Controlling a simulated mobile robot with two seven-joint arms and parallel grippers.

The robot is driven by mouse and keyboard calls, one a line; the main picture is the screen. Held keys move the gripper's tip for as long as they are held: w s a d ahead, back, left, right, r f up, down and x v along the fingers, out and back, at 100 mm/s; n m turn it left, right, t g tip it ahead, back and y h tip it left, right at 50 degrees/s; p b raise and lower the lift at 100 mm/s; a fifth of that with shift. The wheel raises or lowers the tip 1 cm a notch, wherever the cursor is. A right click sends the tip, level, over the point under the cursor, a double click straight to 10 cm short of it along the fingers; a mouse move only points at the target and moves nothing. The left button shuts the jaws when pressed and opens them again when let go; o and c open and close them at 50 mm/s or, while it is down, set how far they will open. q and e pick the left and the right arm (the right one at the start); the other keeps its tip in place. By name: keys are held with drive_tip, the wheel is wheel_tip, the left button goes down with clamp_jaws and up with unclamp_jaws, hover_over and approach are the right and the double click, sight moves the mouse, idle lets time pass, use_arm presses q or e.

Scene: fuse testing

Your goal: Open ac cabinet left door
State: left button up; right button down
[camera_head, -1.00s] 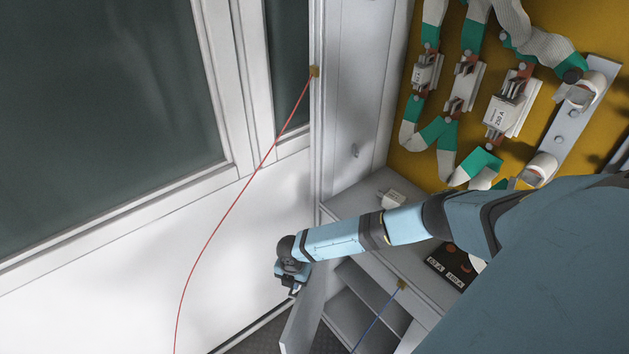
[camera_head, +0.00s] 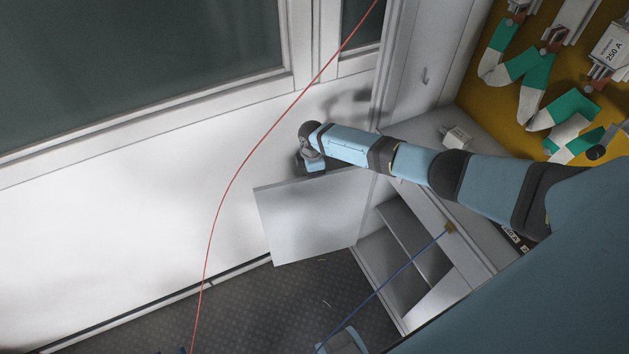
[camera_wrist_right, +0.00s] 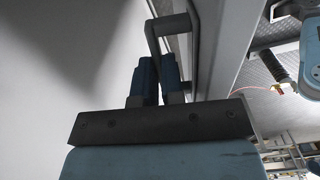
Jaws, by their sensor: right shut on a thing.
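The cabinet's left door (camera_head: 312,222) is a plain light-grey panel in the head view. It stands swung open, away from the shelf opening (camera_head: 405,255). My right gripper (camera_head: 312,166) is at the door's upper edge, and its fingers are partly hidden there by the wrist. In the right wrist view, the two blue-grey fingers (camera_wrist_right: 157,80) are shut on the grey bar handle (camera_wrist_right: 154,38). My left gripper is not in view.
A red cord (camera_head: 222,205) hangs across the left side, and a blue cord (camera_head: 385,283) crosses in front of the shelves. A white wall with a window (camera_head: 130,70) stands behind the door. Dark floor (camera_head: 260,310) shows below.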

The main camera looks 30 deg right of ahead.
drive_tip(key=shift+w+d, duration=0.2)
drive_tip(key=shift+w, duration=0.15)
drive_tip(key=c, duration=1.5)
unclamp_jaws()
wheel_tip(320, 180, up, 14)
drive_tip(key=shift+f+p, duration=0.1)
drive_tip(key=shift+p, duration=0.2)
